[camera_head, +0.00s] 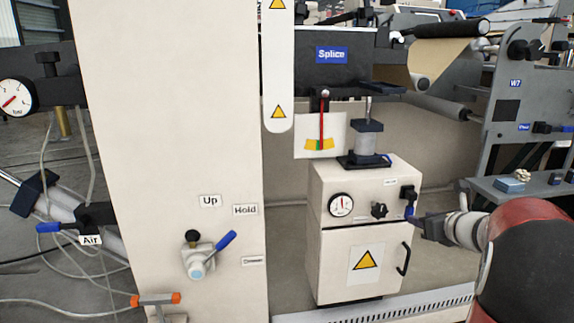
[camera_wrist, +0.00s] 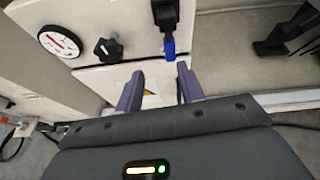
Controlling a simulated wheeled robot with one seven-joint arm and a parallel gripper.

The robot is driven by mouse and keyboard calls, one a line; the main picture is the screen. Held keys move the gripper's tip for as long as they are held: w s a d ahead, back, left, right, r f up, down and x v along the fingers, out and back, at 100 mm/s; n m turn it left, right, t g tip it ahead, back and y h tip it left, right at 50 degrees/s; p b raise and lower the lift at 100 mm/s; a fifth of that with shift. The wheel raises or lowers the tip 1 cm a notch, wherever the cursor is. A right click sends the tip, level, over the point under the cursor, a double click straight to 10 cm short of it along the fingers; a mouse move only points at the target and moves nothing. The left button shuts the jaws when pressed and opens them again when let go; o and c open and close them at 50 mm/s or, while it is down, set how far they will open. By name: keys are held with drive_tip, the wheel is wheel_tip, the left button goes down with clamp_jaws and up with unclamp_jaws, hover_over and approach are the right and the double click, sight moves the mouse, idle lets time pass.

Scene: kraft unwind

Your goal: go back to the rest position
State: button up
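My gripper (camera_wrist: 161,84) is open, its two purple-grey fingers apart with nothing held between them. In the head view my gripper (camera_head: 424,228) is at the right front of the cream cabinet (camera_head: 322,192). A small black valve with a blue handle (camera_head: 409,211) is on the cabinet front, right by the fingertips. In the wrist view the blue handle (camera_wrist: 169,48) hangs down just beyond the gap between the fingers. I cannot tell whether a finger touches it. My red and black arm fills the lower right of the head view.
The cabinet also bears a gauge (camera_head: 341,205), a black knob (camera_head: 379,210) and a door handle (camera_head: 404,258). A cream column (camera_head: 170,130) with a blue lever (camera_head: 226,242) stands left. A grey shelf (camera_head: 528,189) with small objects lies right, close to my arm.

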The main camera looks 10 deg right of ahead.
drive_tip(key=s+a+r+n+g+y+p, duration=0.25)
drive_tip(key=s+a+n, duration=0.25)
drive_tip(key=a+n, duration=0.4)
drive_tip(key=s+a+r+n+g+y+p, duration=0.15)
drive_tip(key=s+a+r+n, duration=0.35)
drive_tip(key=a, duration=0.7)
drive_tip(key=s+a+f+n+g+h+p, duration=0.1)
drive_tip(key=s+a+n+g+h+p, duration=0.1)
drive_tip(key=s+n, duration=0.7)
drive_tip(key=s+a+n+g+h+p, duration=0.1)
drive_tip(key=s+a+n+h+p, duration=0.1)
drive_tip(key=s+n, duration=0.7)
drive_tip(key=shift+a+f+n+g+h+p, duration=0.4)
drive_tip(key=shift+a+n+p, duration=0.25)
drive_tip(key=shift+n, duration=0.55)
